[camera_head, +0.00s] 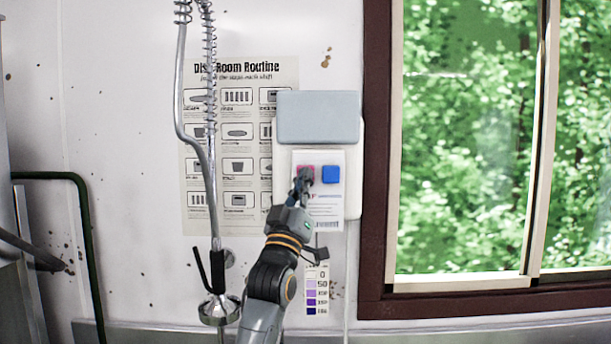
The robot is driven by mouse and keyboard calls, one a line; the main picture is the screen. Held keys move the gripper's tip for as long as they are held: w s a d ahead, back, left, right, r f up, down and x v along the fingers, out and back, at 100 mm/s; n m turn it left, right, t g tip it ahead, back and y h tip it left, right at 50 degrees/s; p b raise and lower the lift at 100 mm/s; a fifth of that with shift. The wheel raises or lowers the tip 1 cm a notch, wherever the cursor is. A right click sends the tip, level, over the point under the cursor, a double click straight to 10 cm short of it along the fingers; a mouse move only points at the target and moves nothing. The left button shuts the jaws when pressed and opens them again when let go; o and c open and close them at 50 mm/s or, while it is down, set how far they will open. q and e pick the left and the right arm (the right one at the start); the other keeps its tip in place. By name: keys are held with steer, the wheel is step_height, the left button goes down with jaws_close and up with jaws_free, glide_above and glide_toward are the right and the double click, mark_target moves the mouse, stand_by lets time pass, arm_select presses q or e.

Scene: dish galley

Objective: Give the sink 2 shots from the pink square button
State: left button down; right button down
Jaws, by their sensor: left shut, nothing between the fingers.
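The pink square button (304,171) is on a white wall dispenser (354,205) with a grey top cover (318,117). A blue square button (331,174) sits just to its right. My left gripper (302,181) is shut and empty, its fingertips in front of the pink button and covering its lower part. I cannot tell whether the tips touch the button. My right gripper is not in view, and the sink is not clearly seen.
A spring-hose sprayer (213,180) hangs left of my arm. A "Dish Room Routine" poster (238,215) is behind it. A brown-framed window (376,200) is on the right. A colour chart (317,290) is below the dispenser.

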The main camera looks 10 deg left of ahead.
arm_select(q)
steer(key=shift+w+a, duration=0.1)
steer(key=shift+w, duration=0.3)
stand_by(0.3)
steer(key=shift+s+d+f, duration=0.1)
steer(key=shift+s+d, duration=0.15)
steer(key=shift+s, duration=0.8)
stand_by(0.3)
steer(key=shift+w+a, duration=0.1)
steer(key=shift+w, duration=0.15)
